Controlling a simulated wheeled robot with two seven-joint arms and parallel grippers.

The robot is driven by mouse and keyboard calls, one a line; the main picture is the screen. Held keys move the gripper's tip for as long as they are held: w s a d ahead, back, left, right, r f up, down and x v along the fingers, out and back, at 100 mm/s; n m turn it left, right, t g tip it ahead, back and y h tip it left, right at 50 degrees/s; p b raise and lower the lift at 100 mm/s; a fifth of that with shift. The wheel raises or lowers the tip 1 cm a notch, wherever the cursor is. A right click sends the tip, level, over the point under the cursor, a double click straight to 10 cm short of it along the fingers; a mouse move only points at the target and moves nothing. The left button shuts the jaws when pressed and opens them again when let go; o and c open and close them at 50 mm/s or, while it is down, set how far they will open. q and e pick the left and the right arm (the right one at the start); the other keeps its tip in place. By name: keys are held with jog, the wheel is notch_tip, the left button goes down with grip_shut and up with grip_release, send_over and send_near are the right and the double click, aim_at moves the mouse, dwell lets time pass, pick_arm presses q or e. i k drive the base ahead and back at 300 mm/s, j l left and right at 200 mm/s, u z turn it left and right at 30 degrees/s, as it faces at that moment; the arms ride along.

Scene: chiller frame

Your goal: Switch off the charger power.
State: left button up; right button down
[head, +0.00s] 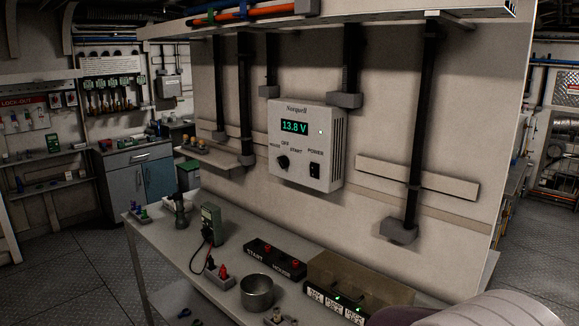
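The charger (299,181) is a pale box fixed to the wall panel in the middle of the head view. Its green display (294,127) reads 13.8 V. A black round knob (283,162) is at its lower left, among markings that include OFF and START. A small black switch (315,171) is at its lower right, under the word POWER. The switch is too small to tell which way it is set. Neither gripper shows in this view. A pale rounded part, probably mine, shows at the lower right edge, well below the charger.
A narrow bench (190,264) runs below the charger. It bears a green meter (210,224), a metal pot (257,292), dark START and HOUSE blocks and a box with green lights (337,298). Black conduits (423,120) flank the charger. The space before its front is clear.

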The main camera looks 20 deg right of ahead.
aim_at(313, 172)
jog(key=i+j, duration=0.1)
jog(key=i, duration=0.4)
jog(key=i+j+z, duration=0.1)
jog(key=i, duration=0.4)
